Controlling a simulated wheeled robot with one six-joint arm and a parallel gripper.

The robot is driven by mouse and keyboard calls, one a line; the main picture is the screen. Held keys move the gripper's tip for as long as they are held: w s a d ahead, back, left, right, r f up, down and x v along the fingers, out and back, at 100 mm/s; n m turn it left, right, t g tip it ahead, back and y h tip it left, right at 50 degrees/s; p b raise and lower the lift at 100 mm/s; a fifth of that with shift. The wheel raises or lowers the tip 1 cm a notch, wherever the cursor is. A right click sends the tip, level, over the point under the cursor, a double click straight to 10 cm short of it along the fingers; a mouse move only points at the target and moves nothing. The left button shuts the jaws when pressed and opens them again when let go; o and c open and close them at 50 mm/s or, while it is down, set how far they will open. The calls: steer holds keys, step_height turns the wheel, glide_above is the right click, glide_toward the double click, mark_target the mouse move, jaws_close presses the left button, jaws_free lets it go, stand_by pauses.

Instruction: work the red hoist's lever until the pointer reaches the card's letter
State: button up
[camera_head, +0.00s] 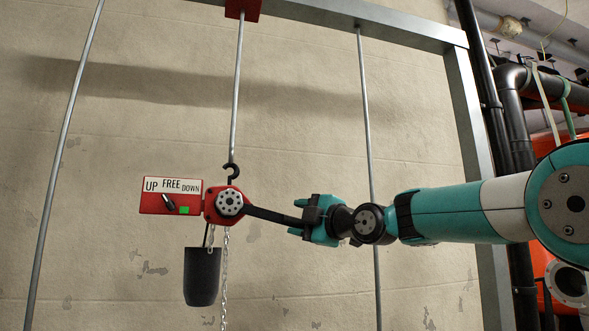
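The red hoist (210,216) hangs from a dark hook on a metal rod, left of centre. Its black lever (268,214) points right and slightly down. My gripper (301,219) is at the lever's far end, with fingertips above and below it. I cannot tell whether they grip it. A red plate (150,205) on the hoist carries a white label (173,186) reading UP, FREE, DOWN, with a small selector knob (168,202) and a green square (184,210). A dark weight (202,278) hangs below, beside a chain (225,270). I make out no pointer scale or lettered card.
Two more thin rods, at left (62,165) and right of centre (367,130), hang from a grey frame (468,120); the right one passes close by my gripper. Dark pipes (515,120) and red equipment stand at far right. Bare wall lies behind.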

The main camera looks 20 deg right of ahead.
steer(key=shift+n+g, duration=0.4)
steer(key=shift+n, duration=0.3)
step_height(320, 180, up, 4)
steer(key=p, duration=0.3)
steer(key=shift+d, duration=0.1)
steer(key=shift+r, duration=0.1)
steer(key=r+p, duration=0.1)
steer(key=r, duration=0.1)
steer(key=a+r+n+p, duration=0.1)
steer(key=p, duration=0.1)
steer(key=shift+r+g, duration=0.3)
steer(key=shift+r, duration=0.1)
steer(key=shift+h, duration=0.3)
